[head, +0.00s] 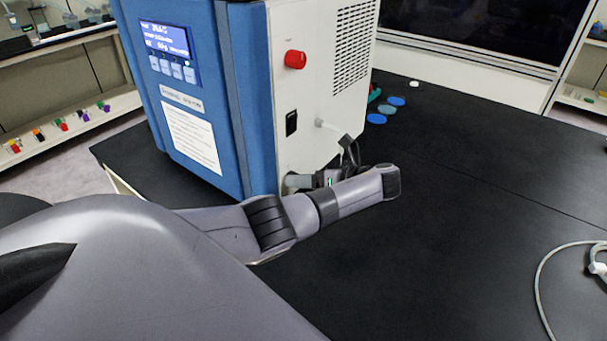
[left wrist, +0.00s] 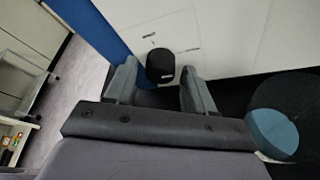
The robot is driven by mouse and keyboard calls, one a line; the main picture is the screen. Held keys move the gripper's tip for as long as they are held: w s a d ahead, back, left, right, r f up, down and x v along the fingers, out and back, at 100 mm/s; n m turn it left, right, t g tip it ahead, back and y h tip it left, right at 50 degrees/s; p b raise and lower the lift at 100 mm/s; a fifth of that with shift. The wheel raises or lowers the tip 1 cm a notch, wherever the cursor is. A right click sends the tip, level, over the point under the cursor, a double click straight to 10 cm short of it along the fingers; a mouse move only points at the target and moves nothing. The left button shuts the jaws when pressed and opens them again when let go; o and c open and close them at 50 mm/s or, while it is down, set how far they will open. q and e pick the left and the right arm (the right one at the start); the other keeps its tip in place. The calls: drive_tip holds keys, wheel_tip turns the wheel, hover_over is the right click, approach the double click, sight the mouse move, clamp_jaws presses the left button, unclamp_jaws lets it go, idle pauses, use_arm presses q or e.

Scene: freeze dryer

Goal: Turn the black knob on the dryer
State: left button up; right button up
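The dryer (head: 200,90) is a blue and white box standing on the black table. In the left wrist view the black knob (left wrist: 160,60) sticks out from its white side panel. In the head view I cannot make out the knob; my left gripper is in front of the low part of that panel. My left gripper (head: 318,180) is open. In the left wrist view its two grey fingers (left wrist: 159,72) stand on either side of the knob, with visible gaps. I cannot tell how far the fingertips reach along it. My right gripper is not in view.
A red knob (head: 295,59) and a black switch (head: 291,122) sit higher on the same panel. Several blue discs (head: 387,109) lie on the table behind the dryer. A white cable (head: 545,272) lies at the right. The table (head: 450,220) is mostly clear between.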

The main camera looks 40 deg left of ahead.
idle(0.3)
use_arm(q)
drive_tip(key=v, duration=0.7)
idle(0.7)
